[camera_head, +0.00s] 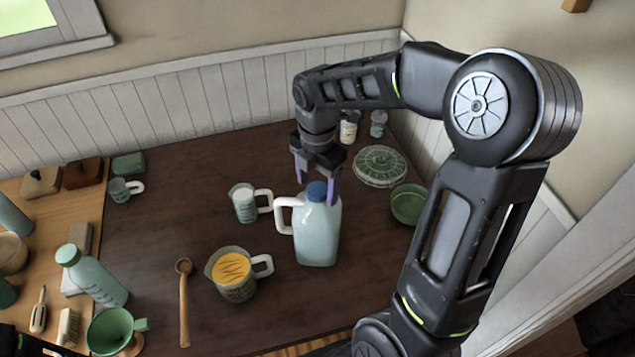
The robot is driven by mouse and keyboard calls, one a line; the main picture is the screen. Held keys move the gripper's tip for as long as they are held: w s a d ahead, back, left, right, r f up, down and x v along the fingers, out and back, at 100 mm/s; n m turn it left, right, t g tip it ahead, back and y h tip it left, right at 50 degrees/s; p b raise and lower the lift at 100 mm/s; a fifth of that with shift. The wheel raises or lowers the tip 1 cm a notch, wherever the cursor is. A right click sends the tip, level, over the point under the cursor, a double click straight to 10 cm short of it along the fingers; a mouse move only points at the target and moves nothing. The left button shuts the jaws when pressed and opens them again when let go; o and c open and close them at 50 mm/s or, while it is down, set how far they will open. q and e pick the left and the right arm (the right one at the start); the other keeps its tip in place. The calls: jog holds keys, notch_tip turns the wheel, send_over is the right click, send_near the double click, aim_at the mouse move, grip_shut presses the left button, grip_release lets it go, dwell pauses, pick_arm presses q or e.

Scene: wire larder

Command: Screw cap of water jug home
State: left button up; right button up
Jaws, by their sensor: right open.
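The water jug (318,238) is pale blue-green with a white handle on its left side. It stands upright on the dark wooden table (200,220). Its blue cap (317,191) sits on the neck; I cannot tell how tightly. My right gripper (318,186) points down over the jug, its two purple-tipped fingers apart on either side of the cap. I cannot tell whether they touch it. My left gripper does not show clearly in the picture.
A mug (245,204) and a measuring jug with orange contents (232,275) stand left of the water jug. A wooden spoon (184,305) lies further left. A green bowl (408,204) and a round patterned dish (380,166) are to the right.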

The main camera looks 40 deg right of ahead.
aim_at(318, 189)
jog(key=n, duration=0.6)
jog(key=shift+c, duration=0.4)
grip_shut()
dwell(0.4)
jog(key=shift+o, duration=0.3)
grip_release()
notch_tip(318, 189, up, 8)
jog(key=shift+f+b, duration=0.1)
jog(key=shift+b, duration=0.6)
